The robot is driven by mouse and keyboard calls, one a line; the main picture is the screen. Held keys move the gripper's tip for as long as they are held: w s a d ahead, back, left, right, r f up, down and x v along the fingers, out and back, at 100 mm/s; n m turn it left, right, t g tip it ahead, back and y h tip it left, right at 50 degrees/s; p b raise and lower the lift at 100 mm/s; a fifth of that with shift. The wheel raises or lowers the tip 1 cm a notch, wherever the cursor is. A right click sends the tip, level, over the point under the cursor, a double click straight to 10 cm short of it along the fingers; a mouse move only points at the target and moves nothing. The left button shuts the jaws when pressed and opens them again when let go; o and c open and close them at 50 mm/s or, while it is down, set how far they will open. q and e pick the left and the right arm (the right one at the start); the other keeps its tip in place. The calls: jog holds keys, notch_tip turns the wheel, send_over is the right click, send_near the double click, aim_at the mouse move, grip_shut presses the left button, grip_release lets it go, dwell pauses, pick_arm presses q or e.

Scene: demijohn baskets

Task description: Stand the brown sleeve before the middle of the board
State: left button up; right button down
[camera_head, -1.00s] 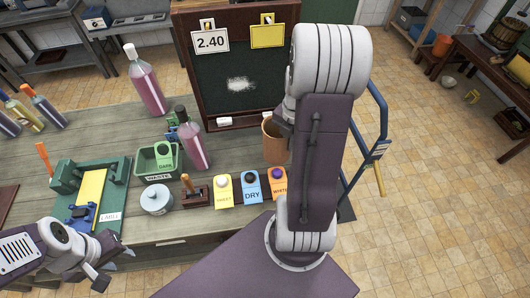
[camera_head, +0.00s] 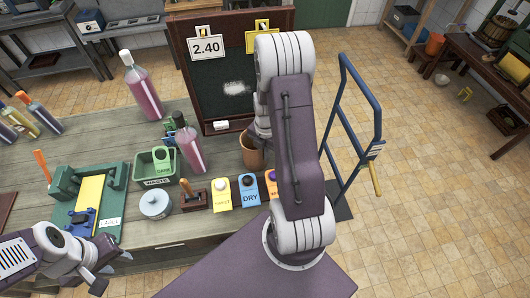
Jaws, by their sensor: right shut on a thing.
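The brown sleeve (camera_head: 252,153) is an open-topped tan cylinder in front of the lower part of the dark board (camera_head: 215,80), a little right of its middle in the picture. My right gripper (camera_head: 262,132) is at the sleeve's rim and shut on it; my own arm hides most of the fingers. The sleeve looks about upright; I cannot tell whether its base touches the bench. The board carries a 2.40 card, a yellow card and a white smudge. My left gripper (camera_head: 112,270) is open and empty at the bench's front left.
A dark-capped pink bottle (camera_head: 188,145) stands left of the sleeve. A white eraser-like block (camera_head: 221,126) lies on the board's ledge. Tags (camera_head: 221,195) and a stamp (camera_head: 193,196) line the front. A green waste bin (camera_head: 156,168) is further left. A blue trolley (camera_head: 350,130) stands right.

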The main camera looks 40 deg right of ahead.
jog(key=shift+f, duration=0.15)
jog(key=c, duration=1.6)
grip_release()
jog(key=shift+a, duration=0.1)
